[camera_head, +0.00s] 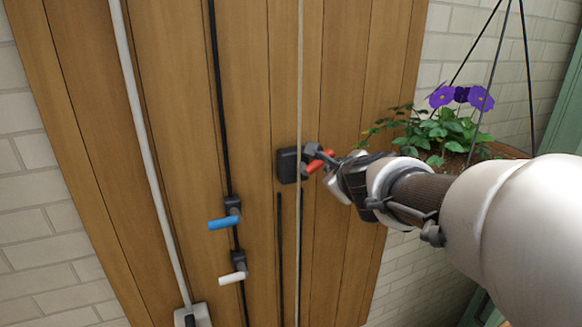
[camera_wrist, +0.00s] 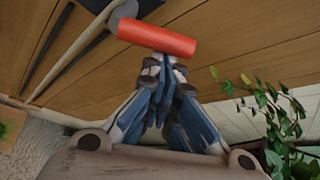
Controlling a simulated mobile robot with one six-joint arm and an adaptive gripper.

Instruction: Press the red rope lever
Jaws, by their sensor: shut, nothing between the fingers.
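The red rope lever (camera_head: 316,165) juts from a black mount (camera_head: 287,166) on the wooden panel, beside a pale rope. In the wrist view the red lever (camera_wrist: 157,38) is a red cylinder lying across the picture, just past my fingertips. My gripper (camera_head: 330,160) is at the lever in the head view, coming from the right. In the wrist view my gripper (camera_wrist: 160,68) is shut and empty, its fingertips at the lever's near side. I cannot tell whether they touch it.
A blue lever (camera_head: 224,222) and a white lever (camera_head: 232,277) sit lower left on a black rope. A hanging planter with purple flowers (camera_head: 461,97) and leaves is close behind my arm at the right. The panel's left part holds a pale pole (camera_head: 146,150).

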